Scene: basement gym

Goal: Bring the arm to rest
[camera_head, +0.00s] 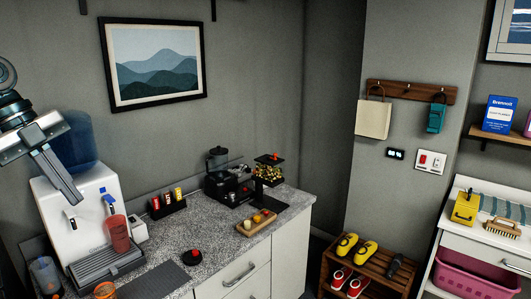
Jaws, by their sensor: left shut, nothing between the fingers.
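My left gripper (73,196) comes in from the left edge, in front of the water dispenser (44,205). Its fingers point down and to the right, shut and empty, and hide part of the dispenser and its blue bottle (74,140). I cannot tell how far the fingers are from the dispenser. My right gripper is not in view.
The speckled counter (215,250) holds a red cup (117,233) at the dispenser, a black coffee machine (222,178), a wooden tray (257,222) and a dark mat (155,282). A shoe rack (375,265) stands to the right. The air right of the gripper looks clear.

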